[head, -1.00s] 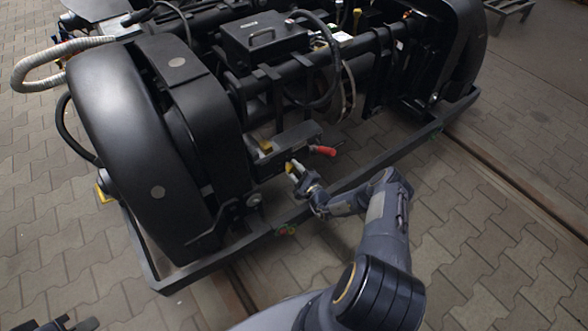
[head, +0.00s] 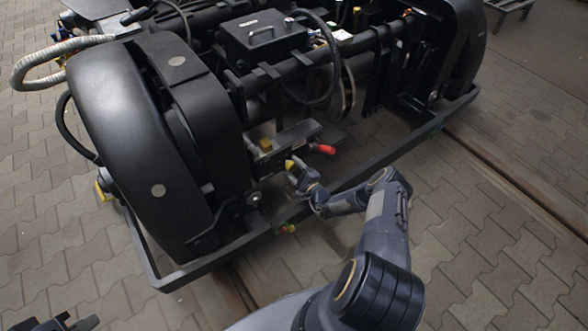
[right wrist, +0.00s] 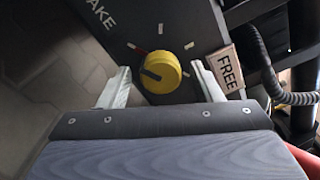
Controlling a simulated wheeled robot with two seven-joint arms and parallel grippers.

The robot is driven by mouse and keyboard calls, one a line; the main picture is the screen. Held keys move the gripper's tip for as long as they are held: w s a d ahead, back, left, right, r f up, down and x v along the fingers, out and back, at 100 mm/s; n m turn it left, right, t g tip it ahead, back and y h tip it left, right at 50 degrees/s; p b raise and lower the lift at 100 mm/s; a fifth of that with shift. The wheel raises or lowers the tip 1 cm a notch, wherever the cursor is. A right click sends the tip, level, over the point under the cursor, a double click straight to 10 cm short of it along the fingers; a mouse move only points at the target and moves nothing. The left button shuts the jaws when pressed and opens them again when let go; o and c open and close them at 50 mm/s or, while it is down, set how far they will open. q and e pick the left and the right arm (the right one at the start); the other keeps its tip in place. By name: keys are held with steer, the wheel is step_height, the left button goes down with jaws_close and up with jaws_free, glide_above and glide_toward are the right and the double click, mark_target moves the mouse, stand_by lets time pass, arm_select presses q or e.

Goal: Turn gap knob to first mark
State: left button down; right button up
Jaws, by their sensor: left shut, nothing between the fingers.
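The yellow gap knob (right wrist: 160,72) sits on a dark panel in the right wrist view. A dark bar on its face points left and slightly up. Short marks ring it, including a reddish one at upper left and a white one above. My right gripper (right wrist: 160,80) is open, with a pale finger on each side of the knob and small gaps seemingly left between. In the head view the knob (head: 290,165) shows small and yellow by my right gripper (head: 297,173). My left gripper (head: 62,323) is shut and empty at the lower left, partly cut off.
A red handle (head: 322,149) sticks out right of the knob. A FREE label (right wrist: 227,70) and part of a BRAKE label (right wrist: 103,14) are on the panel. The bogie frame's rail (head: 350,193) runs low in front. Paved floor (head: 490,240) at right is clear.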

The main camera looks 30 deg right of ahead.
steer(key=s, duration=0.2)
steer(key=s+p, duration=0.1)
steer(key=s, duration=0.1)
steer(key=s+p, duration=0.1)
steer(key=s, duration=0.1)
steer(key=shift+s+d+r, duration=0.1)
steer(key=shift+s+d, duration=0.2)
steer(key=shift+s, duration=0.6)
